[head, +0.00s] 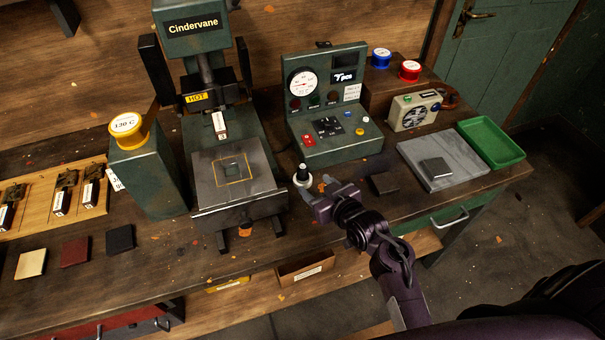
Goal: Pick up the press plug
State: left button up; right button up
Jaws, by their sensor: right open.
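My right gripper (315,189) comes in from the lower right. Its jaws are open and empty, and its fingertips are just to the right of the plug's base. I cannot tell whether they touch it. My left gripper is not in view.
The green press (240,205), with a "HOT" label, stands left of the plug. The control box (335,145) with gauge and buttons is behind it. A dark square (384,183), grey slab (415,165) and green tray (490,143) lie to the right.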

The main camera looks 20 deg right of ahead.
aim_at(306, 173)
jog(key=shift+w+a, duration=0.1)
jog(key=shift+w, duration=0.35)
jog(key=shift+p+x, duration=0.35)
jog(key=shift+x, duration=0.65)
jog(key=shift+w, duration=0.45)
jog(key=x, duration=0.1)
jog(key=p+x, duration=0.1)
jog(key=x, duration=0.1)
jog(key=shift+d+f, duration=0.15)
jog(key=shift+d, duration=0.2)
jog(key=shift+w+a+f, duration=0.1)
jog(key=shift+w+f, duration=0.2)
jog(key=shift+w, duration=0.25)
jog(key=shift+s, duration=0.1)
jog(key=c, duration=1)
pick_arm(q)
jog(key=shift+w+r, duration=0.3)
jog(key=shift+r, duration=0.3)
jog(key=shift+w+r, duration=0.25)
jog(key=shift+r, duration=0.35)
pick_arm(e)
jog(key=shift+r, duration=0.1)
